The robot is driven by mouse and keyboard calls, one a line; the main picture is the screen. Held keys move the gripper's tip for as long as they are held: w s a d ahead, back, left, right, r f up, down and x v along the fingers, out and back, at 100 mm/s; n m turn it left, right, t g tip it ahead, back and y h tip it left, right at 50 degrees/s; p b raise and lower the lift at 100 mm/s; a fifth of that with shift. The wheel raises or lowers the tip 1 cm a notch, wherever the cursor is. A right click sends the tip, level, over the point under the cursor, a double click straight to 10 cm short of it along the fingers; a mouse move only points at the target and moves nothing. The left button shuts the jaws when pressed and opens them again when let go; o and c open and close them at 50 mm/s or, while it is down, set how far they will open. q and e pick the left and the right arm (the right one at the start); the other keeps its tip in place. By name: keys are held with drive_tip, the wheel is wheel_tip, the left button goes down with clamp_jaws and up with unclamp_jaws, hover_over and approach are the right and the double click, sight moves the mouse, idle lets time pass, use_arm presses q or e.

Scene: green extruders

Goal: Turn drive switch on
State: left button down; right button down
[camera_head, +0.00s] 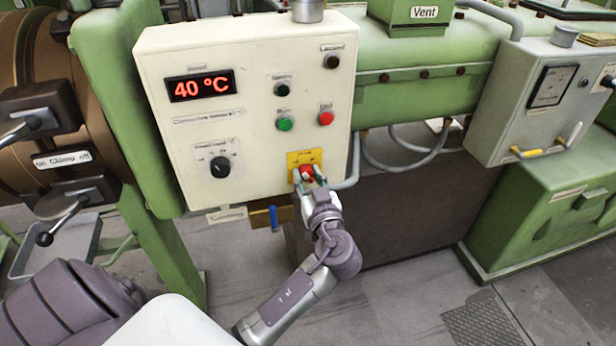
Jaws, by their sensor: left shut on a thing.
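A white control box (172,130) hangs on the green machine. A red rotary switch (307,170) on a yellow plate (293,158) sits at its lower right; I take it to be the drive switch, but its label is too small to read. My left gripper (309,178) reaches up from below and is shut on the red switch, with its fingers around the knob. The fingers hide most of the knob, so I cannot tell which way it is turned. My right gripper is out of view.
A grey box (505,135) stands at right, clamp levers (62,215) at left. Floor shows below.

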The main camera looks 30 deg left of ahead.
use_arm(q)
drive_tip(key=shift+m, duration=0.3)
drive_tip(key=m, duration=0.2)
drive_tip(key=shift+m+b, duration=0.3)
drive_tip(key=shift+b, duration=0.05)
drive_tip(key=m, duration=0.2)
drive_tip(key=shift+m, duration=0.4)
drive_tip(key=m+p, duration=0.1)
drive_tip(key=m, duration=0.2)
drive_tip(key=shift+r+m, duration=0.1)
drive_tip(key=shift+m, duration=0.2)
drive_tip(key=m+p, duration=0.1)
drive_tip(key=m, duration=0.3)
drive_tip(key=shift+m, duration=0.4)
drive_tip(key=c, duration=0.8)
unclamp_jaws()
drive_tip(key=shift+o, duration=0.2)
